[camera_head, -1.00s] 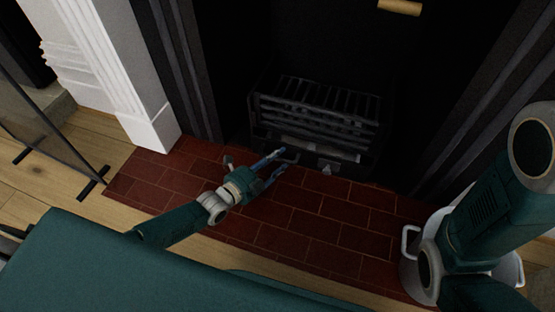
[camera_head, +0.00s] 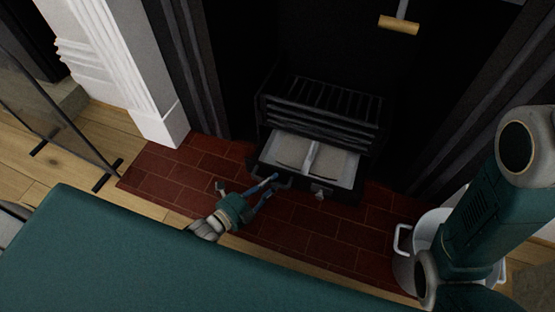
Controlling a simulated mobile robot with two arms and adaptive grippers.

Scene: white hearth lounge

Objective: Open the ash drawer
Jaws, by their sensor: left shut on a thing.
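The ash drawer (camera_head: 341,179) stands pulled out from under the black fire grate (camera_head: 322,105), over the brick hearth. Its pale inside shows, split by a light divider. My left gripper (camera_head: 271,184) is at the left part of the drawer's dark front, shut on the handle (camera_head: 284,184) there. The fingertips partly cover the handle. My right arm (camera_head: 478,215) comes down at the right, and its gripper is not in view.
A white pot with handles (camera_head: 403,240) stands at the right, partly behind my right arm. A white fireplace column (camera_head: 160,118) and a dark screen (camera_head: 50,110) are at the left. The red brick hearth (camera_head: 320,232) in front of the drawer is clear.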

